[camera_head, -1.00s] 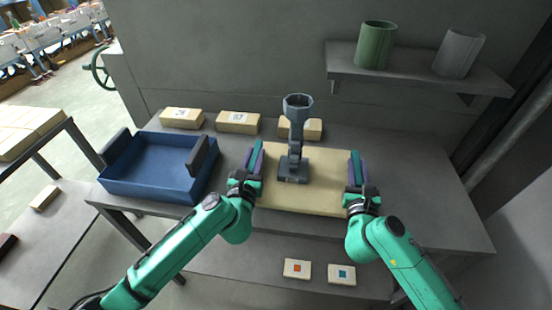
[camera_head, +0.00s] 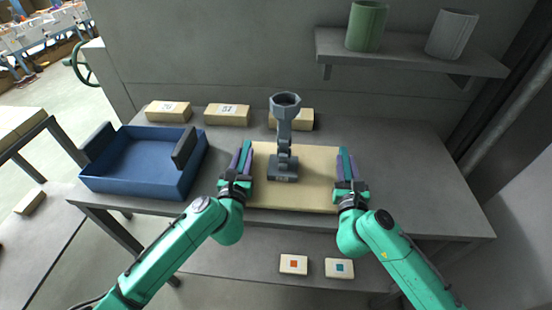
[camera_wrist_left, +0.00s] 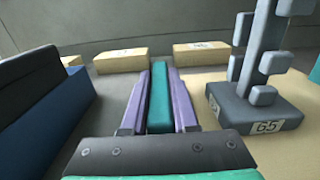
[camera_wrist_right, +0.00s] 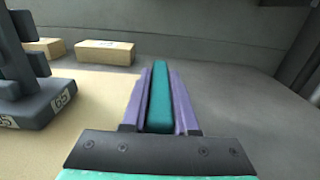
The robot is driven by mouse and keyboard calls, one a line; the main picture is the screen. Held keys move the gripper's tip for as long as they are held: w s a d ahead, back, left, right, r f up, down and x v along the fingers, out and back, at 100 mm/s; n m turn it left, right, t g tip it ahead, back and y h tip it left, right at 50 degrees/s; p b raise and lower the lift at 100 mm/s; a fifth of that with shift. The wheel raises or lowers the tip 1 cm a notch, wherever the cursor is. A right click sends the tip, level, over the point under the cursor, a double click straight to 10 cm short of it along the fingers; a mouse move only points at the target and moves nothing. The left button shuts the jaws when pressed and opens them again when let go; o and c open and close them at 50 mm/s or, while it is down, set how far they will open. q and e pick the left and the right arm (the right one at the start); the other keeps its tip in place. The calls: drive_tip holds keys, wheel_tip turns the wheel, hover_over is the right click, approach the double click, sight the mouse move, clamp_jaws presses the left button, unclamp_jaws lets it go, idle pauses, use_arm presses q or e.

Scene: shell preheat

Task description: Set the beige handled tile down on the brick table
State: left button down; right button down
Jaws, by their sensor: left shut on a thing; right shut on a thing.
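The beige handled tile (camera_head: 317,185) is a flat board between my two arms, over the front middle of the brick table (camera_head: 415,190). I cannot tell whether it touches the table top. My left gripper (camera_head: 242,160) is shut on its left teal handle, which shows between the purple fingers in the left wrist view (camera_wrist_left: 158,98). My right gripper (camera_head: 346,165) is shut on the right teal handle, also seen in the right wrist view (camera_wrist_right: 160,97). A dark grey-blue stand (camera_head: 284,166) with a cup-like top stands upright on the tile, labelled 65.
Beige bricks (camera_head: 227,115) line the table's back, one partly behind the stand. A blue tray (camera_head: 140,183) sits left of my left gripper. A wall shelf (camera_head: 415,57) holds a green cup and a grey cup. The table's right side is clear.

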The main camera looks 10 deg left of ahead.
use_arm(q)
drive_tip(key=shift+d+f+b, duration=0.1)
drive_tip(key=shift+f+b, duration=0.25)
drive_tip(key=shift+f, duration=0.25)
use_arm(e)
drive_tip(key=shift+a+f, duration=0.1)
drive_tip(key=shift+f, duration=0.5)
use_arm(q)
drive_tip(key=c, duration=0.7)
unclamp_jaws()
drive_tip(key=shift+s+r, duration=0.1)
use_arm(e)
drive_tip(key=c, duration=0.7)
unclamp_jaws()
drive_tip(key=shift+s+r, duration=0.1)
use_arm(q)
drive_tip(key=shift+s, duration=0.25)
drive_tip(key=s, duration=1.1)
drive_tip(key=shift+s, duration=0.35)
use_arm(e)
drive_tip(key=shift+s, duration=0.1)
use_arm(q)
drive_tip(key=shift+r, duration=0.1)
use_arm(e)
drive_tip(key=s, duration=1.1)
drive_tip(key=shift+s+r, duration=0.1)
drive_tip(key=shift+s, duration=0.45)
